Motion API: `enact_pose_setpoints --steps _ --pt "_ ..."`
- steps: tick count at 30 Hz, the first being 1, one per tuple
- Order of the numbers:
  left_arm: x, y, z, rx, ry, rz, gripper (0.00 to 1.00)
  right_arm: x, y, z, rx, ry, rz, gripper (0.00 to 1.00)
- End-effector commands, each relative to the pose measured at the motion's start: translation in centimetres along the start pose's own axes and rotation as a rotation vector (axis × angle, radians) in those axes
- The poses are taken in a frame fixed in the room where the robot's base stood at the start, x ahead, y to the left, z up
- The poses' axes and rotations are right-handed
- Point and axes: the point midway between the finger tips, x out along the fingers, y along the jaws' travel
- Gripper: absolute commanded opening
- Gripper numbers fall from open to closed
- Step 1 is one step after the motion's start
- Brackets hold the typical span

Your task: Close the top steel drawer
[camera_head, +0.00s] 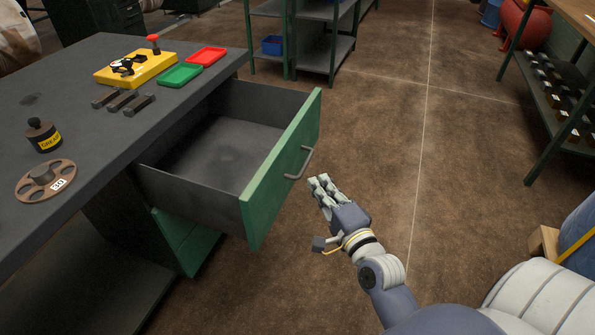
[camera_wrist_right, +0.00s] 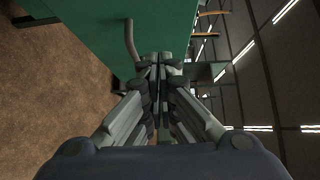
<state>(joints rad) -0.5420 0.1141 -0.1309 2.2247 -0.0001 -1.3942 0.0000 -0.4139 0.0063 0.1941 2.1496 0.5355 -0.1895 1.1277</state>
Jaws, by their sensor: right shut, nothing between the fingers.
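The top steel drawer (camera_head: 225,150) is pulled out of the dark workbench and empty. Its green front (camera_head: 283,165) faces right and carries a grey bar handle (camera_head: 301,163). My right gripper (camera_head: 318,182) is shut and empty, just right of the handle and slightly nearer to me in the head view. In the right wrist view, the shut fingers (camera_wrist_right: 160,62) point at the green drawer front (camera_wrist_right: 95,25), with the handle (camera_wrist_right: 130,42) just left of the fingertips. I cannot tell whether the fingertips touch the front. My left gripper is not in view.
The workbench top (camera_head: 85,75) bears a yellow box (camera_head: 135,70), red tray (camera_head: 206,56), green tray (camera_head: 180,76), metal bars, a weight and a round disc. A shelf rack (camera_head: 325,45) stands behind. The brown floor right of the drawer is open.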

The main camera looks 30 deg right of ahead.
Motion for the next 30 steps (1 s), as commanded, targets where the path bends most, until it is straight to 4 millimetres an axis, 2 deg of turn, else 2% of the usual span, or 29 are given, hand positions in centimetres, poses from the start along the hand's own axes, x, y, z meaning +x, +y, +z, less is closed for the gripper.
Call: enact_pose_setpoints --steps 8,12,19,30 --pt "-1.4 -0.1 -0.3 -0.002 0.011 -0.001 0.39 4.4 0.0 0.0 0.001 0.0 -0.002 0.0" --pt "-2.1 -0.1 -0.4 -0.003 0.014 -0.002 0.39 5.8 0.1 1.7 0.004 0.001 0.0 0.0" --pt "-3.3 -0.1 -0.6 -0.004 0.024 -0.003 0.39 6.8 0.1 2.8 0.001 0.001 0.002 0.0" --pt "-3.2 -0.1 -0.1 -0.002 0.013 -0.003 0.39 6.9 0.1 2.8 -0.001 0.0 0.002 0.0"
